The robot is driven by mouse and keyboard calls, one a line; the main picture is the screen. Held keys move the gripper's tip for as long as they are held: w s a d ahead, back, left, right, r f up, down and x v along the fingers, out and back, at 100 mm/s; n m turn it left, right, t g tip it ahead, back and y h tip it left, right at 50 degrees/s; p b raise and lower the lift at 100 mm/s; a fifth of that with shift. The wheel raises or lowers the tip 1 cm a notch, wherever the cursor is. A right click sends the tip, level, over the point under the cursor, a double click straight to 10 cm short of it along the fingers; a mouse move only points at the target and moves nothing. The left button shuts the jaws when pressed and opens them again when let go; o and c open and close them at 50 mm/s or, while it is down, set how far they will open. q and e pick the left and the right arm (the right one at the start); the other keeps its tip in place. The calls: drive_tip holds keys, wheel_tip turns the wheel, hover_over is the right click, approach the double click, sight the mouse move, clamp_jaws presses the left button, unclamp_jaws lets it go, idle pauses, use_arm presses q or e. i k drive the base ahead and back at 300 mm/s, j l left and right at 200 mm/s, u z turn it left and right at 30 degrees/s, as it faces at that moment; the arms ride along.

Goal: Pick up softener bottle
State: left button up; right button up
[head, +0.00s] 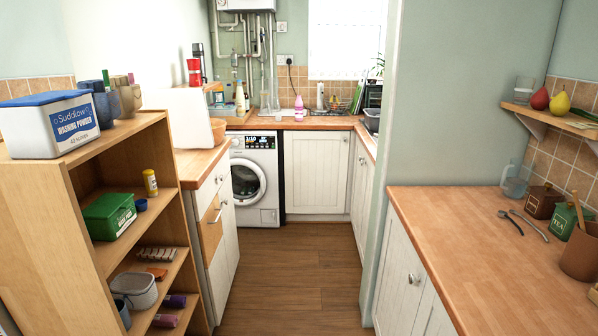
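A small pink bottle (299,108) stands upright on the far wooden counter (270,122), right of the washing machine. It looks like the softener bottle, but its label is too small to read. A white bottle (240,98) stands further left, towards the back of the same counter. A pale blue translucent bottle (515,183) stands on the right counter against the tiles. Neither of my grippers shows in the head view.
A wooden floor aisle (292,270) runs clear to the washing machine (255,178). An open shelf unit (85,170) and a cabinet (222,225) border it on the left. A wall end (425,110) and the right counter (455,225) border it on the right.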

sight(298, 103)
drive_tip(key=i, duration=2.2)
drive_tip(key=i+l, duration=0.1)
drive_tip(key=i, duration=2.05)
drive_tip(key=i+u, duration=0.25)
drive_tip(key=i, duration=0.25)
drive_tip(key=i+l+u, duration=0.25)
drive_tip(key=i, duration=0.25)
drive_tip(key=j, duration=0.1)
